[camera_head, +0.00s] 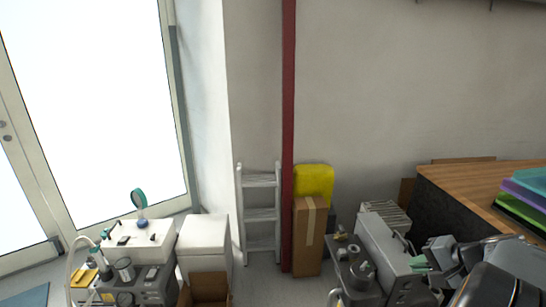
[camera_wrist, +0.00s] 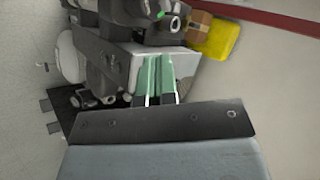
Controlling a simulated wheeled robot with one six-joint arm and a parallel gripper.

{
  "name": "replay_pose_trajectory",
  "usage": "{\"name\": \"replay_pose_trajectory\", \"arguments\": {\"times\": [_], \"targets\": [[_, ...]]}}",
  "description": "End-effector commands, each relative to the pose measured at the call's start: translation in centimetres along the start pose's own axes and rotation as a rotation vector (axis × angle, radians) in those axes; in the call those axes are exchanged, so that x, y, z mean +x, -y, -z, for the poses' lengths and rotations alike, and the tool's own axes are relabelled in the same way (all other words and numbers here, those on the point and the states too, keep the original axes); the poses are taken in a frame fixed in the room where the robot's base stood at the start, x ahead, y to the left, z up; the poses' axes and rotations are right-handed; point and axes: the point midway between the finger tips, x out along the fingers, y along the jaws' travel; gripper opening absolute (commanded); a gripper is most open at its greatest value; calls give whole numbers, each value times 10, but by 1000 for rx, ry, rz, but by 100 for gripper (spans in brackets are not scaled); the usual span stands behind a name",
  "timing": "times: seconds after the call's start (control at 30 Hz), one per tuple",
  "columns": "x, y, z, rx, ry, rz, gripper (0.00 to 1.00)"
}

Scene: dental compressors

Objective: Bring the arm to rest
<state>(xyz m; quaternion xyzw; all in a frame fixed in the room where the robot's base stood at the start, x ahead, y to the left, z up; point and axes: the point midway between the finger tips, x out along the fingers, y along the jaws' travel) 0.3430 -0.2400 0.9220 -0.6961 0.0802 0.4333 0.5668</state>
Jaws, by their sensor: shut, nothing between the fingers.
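My gripper (camera_wrist: 160,98) shows in the wrist view with its two green fingers side by side, shut with nothing between them. In the head view my gripper (camera_head: 419,263) is at the lower right, its green fingertips close to the grey compressor unit (camera_head: 385,250). I cannot tell whether they touch it. My dark arm fills the lower right corner of the head view. In the wrist view, the fingers point over a pale box-shaped casing and dark machine parts (camera_wrist: 105,60).
A wooden counter (camera_head: 465,180) with coloured trays (camera_head: 525,200) stands at the right. A cardboard box (camera_head: 308,240), a yellow object (camera_head: 316,180) and a white ladder (camera_head: 262,215) stand by the wall near a red pole (camera_head: 288,120). More equipment (camera_head: 140,245) is at the lower left.

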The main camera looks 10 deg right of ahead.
Motion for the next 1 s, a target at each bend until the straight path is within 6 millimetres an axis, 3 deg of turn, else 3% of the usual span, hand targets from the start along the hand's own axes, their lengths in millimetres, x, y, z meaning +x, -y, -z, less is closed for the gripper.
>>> {"name": "replay_pose_trajectory", "arguments": {"times": [0.13,0.23,0.37,0.6,0.8,1.0], "targets": [[7,-33,-10,67,0,-145,0],[9,-31,-34,27,18,-291,0],[12,-9,-72,-132,47,-463,0],[6,54,-141,-580,68,-641,0],[-2,99,-193,-912,95,-637,0],[-6,128,-223,-1055,116,-578,0]]}}
